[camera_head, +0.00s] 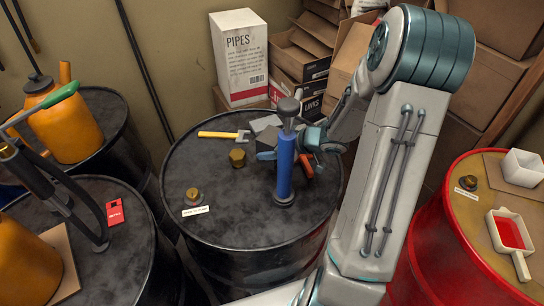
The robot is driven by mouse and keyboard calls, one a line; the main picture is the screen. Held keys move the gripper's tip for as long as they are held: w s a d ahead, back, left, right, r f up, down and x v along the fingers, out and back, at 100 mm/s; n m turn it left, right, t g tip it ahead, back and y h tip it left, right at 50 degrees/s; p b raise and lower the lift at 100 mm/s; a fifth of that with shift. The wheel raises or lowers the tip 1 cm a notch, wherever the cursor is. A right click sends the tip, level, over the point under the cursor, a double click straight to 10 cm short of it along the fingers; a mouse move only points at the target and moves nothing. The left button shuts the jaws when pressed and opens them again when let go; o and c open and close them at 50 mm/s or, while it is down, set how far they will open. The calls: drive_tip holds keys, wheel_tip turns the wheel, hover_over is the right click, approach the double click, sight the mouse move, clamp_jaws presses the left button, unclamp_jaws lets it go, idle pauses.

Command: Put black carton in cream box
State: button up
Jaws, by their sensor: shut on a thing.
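My gripper (290,148) is over the middle black drum, behind a blue hand pump that hides part of it. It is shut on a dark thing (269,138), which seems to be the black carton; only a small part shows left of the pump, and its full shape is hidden. The cream box (523,167) is a small open-topped box on the red drum at the far right, well apart from my gripper.
The blue pump (285,168) stands upright on the middle drum (240,215), close to my gripper. A red-lined tray (509,234) sits in front of the cream box. My arm spans the gap between drums.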

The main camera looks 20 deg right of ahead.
drive_tip(key=shift+f, duration=1.95)
drive_tip(key=shift+f+b, duration=0.1)
drive_tip(key=shift+b, duration=0.2)
drive_tip(key=shift+f, duration=0.15)
drive_tip(key=o, duration=1.2)
drive_tip(key=shift+c, duration=0.2)
